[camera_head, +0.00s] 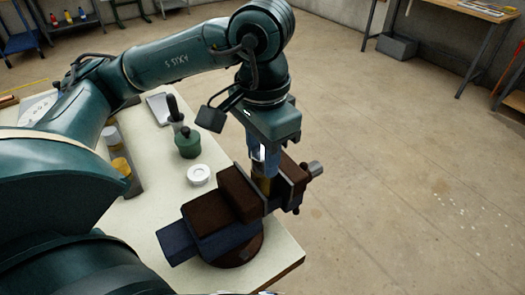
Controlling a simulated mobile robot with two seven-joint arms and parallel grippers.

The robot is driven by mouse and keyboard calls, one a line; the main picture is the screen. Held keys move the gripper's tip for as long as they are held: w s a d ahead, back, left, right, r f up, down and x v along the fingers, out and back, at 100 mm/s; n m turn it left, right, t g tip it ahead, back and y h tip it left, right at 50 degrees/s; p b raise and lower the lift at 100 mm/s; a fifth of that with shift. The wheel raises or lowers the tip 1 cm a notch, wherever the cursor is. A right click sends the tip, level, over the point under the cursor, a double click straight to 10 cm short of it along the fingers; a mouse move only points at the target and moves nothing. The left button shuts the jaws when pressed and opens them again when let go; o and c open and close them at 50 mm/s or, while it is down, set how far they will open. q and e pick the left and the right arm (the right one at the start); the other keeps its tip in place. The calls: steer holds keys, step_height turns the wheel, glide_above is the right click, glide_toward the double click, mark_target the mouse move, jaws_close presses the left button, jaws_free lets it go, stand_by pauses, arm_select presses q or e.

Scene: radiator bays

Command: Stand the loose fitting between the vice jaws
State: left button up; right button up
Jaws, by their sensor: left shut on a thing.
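My left gripper (262,158) points straight down over the vice and is shut on the fitting. The fitting (263,186) shows as a small brass-brown piece below the fingers, in the gap between the vice jaws. The fingers and the near jaw hide part of it, and I cannot tell whether its foot rests on anything. The vice (192,238) has a dark blue body and brown jaw blocks, and stands at the table's front right corner. My right gripper is out of view.
On the pale table (155,213) are a white ring (199,175), a green bottle with a dark top (187,143), a grey tray (160,108) and a rack with yellow and grey round pieces (121,165). The vice's screw end sticks out past the table's right edge. Open floor lies beyond.

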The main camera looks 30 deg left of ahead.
arm_select(q)
steer(key=o, duration=0.8)
steer(key=shift+c, duration=0.2)
steer(key=o, duration=0.4)
steer(key=shift+r, duration=0.5)
step_height(320, 180, up, 12)
steer(key=p, duration=0.2)
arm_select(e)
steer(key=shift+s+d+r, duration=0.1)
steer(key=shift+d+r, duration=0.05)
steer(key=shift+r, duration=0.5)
arm_select(q)
steer(key=shift+s, duration=0.1)
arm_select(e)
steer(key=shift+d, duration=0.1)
